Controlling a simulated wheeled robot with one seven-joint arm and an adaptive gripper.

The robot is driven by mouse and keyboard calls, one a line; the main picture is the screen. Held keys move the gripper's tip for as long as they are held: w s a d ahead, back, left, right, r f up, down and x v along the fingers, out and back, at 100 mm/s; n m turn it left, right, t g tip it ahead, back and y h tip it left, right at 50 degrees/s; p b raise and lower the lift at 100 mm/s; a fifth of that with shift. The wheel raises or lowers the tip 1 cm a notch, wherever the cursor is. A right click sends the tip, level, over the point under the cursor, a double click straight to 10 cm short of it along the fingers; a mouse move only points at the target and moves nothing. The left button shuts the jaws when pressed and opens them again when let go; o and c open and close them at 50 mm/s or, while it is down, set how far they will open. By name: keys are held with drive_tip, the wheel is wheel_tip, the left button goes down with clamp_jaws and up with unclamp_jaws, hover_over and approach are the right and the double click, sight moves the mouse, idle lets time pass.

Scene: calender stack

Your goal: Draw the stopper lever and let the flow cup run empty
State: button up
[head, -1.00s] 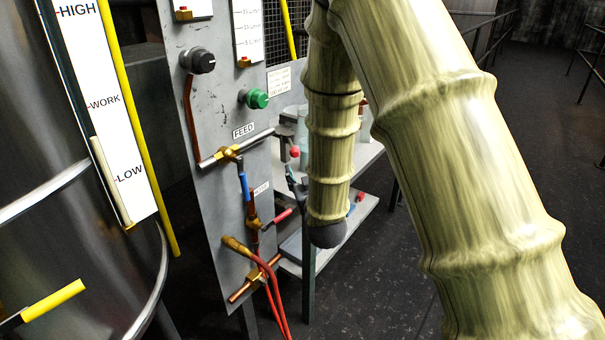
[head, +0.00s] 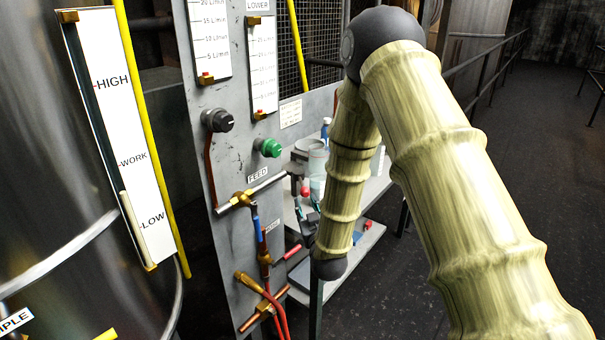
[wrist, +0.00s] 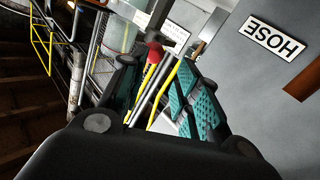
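A lever with a red knob (head: 305,192) hangs beside the grey panel in the head view. Its red knob (wrist: 154,52) also shows in the wrist view, ahead of and between my fingers. I cannot tell whether they touch it. My gripper (wrist: 160,85) is open, with teal pads on both fingers. In the head view my gripper (head: 305,212) is small, just below the knob and partly hidden by my arm. A clear cup (head: 317,165), likely the flow cup, stands behind the lever; its contents are unclear. A clear cylinder shows at the wrist view's top (wrist: 118,28).
The grey panel (head: 235,165) carries gauges, a green knob (head: 268,148), a FEED valve (head: 240,197) and red hoses (head: 278,310). A shelf (head: 350,245) with small items stands behind my arm. A steel tank (head: 60,190) is at left. Dark floor is open at right.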

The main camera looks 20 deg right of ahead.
sight(303, 186)
drive_tip(key=w+d+p, duration=0.1)
drive_tip(key=p, duration=0.4)
drive_tip(key=shift+w+d, duration=0.15)
drive_tip(key=shift+w, duration=0.05)
drive_tip(key=w, duration=0.3)
drive_tip(key=w+p, duration=0.1)
drive_tip(key=w, duration=0.3)
drive_tip(key=w+d+p, duration=0.1)
drive_tip(key=w, duration=0.2)
drive_tip(key=shift+w+d, duration=0.1)
drive_tip(key=shift+w, duration=0.25)
clamp_jaws()
drive_tip(key=shift+f, duration=0.1)
